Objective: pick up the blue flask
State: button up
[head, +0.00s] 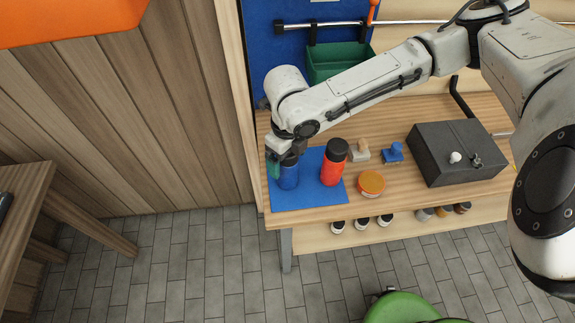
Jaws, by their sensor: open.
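The blue flask (289,176) stands upright on a blue mat (308,196) at the left end of the workbench. Its dark top is partly hidden by my arm's end. My gripper (281,166) is down at the flask, at its upper left. Its fingers are small and partly hidden, and I cannot tell whether they touch the flask. A red flask (332,163) with a black cap stands upright on the same mat, just right of the blue one.
Right of the mat are an orange-lidded tub (371,184), a beige stamp-like piece (359,151), a blue one (393,152) and a dark box (456,168). A green bin (337,62) hangs behind. The workbench (400,196) has bare wood along its front.

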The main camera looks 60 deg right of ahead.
jog(key=c, duration=1.3)
jog(key=shift+c, duration=0.2)
jog(key=shift+r, duration=0.15)
